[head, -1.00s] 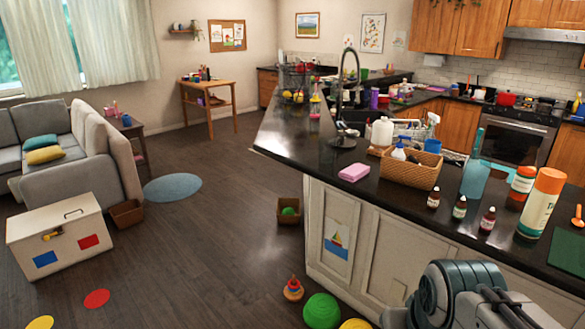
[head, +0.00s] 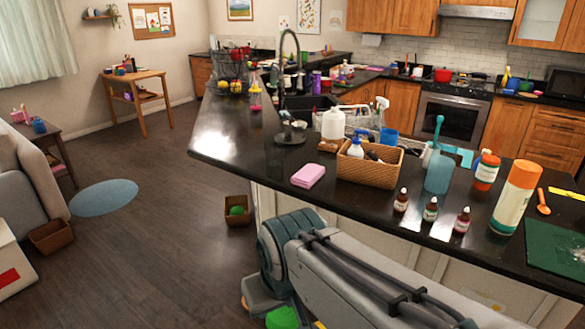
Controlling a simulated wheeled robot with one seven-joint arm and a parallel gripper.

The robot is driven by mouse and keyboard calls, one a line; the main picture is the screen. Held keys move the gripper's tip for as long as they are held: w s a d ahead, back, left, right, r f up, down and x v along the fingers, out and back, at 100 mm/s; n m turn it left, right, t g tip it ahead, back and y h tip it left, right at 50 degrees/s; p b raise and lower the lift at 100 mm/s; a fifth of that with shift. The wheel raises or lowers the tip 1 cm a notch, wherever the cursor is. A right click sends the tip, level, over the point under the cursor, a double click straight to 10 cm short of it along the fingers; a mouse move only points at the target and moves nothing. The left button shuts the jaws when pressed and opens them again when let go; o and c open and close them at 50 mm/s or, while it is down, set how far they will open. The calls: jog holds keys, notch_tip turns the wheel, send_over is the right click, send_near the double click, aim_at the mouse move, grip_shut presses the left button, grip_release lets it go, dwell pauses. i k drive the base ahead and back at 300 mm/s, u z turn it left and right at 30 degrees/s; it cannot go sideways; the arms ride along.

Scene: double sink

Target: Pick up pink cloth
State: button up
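The pink cloth (head: 308,175) lies folded on the black counter, near its front edge and left of the wicker basket. My arm reaches in from the lower right, below and in front of the counter. Nothing touches the cloth.
The wicker basket (head: 367,170) with bottles stands right of the cloth. The faucet (head: 291,90) rises behind it. Small dropper bottles (head: 430,209) and a large orange-white bottle (head: 514,198) stand farther right. The counter (head: 228,140) left of the cloth is bare.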

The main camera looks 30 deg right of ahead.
aim_at(308, 176)
jog(key=z, duration=0.35)
jog(key=i, duration=0.75)
jog(key=z, duration=1.1)
jog(key=i, duration=0.35)
jog(key=z, duration=0.4)
